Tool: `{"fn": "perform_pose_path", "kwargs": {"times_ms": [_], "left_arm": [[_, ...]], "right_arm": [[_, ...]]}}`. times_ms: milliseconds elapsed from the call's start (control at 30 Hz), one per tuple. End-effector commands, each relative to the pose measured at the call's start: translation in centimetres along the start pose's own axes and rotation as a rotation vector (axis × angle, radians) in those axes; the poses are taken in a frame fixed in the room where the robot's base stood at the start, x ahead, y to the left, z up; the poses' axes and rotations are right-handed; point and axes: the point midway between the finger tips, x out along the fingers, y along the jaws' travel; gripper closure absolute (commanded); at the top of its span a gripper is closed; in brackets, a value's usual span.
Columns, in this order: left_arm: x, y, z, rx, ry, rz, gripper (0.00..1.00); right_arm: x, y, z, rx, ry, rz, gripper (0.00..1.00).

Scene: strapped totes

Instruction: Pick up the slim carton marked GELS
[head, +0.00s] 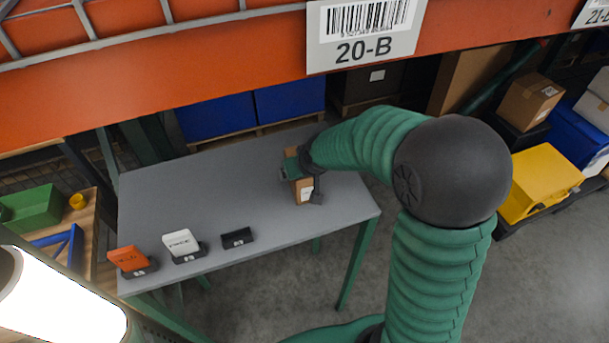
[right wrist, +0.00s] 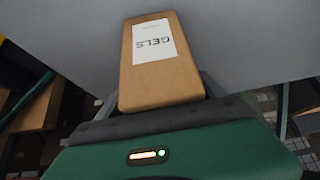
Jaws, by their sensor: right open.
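The slim brown carton marked GELS (right wrist: 160,75) has a white label with dark letters. In the head view the carton (head: 304,192) stands near the right end of the grey table (head: 220,195), partly hidden by my right gripper. My right gripper (head: 303,181) is open, with its jaws at the carton. In the right wrist view the carton's near end is close in front of the dark gripper front; I cannot tell whether the fingers touch it. My left gripper is not in view.
An orange card (head: 127,259) and a white card (head: 181,242) stand in black holders at the table's front edge, beside an empty black holder (head: 237,238). An orange rack beam (head: 200,80) crosses above. The table's middle is clear.

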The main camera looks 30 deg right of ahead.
Motion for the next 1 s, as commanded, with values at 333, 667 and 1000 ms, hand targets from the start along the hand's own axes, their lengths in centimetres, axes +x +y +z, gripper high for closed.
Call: {"fn": "perform_pose_path", "kwargs": {"times_ms": [333, 667, 1000], "left_arm": [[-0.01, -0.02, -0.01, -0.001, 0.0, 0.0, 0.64], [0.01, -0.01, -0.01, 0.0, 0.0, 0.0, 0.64], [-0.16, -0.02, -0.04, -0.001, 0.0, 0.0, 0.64]], "right_arm": [[0.15, 0.5, 0.09, 0.006, -0.002, -0.003, 0.53], [0.17, 0.4, 0.17, 0.004, -0.005, -0.001, 0.96], [0.02, 0.31, 0.06, 0.003, -0.006, -0.002, 1.0]]}}
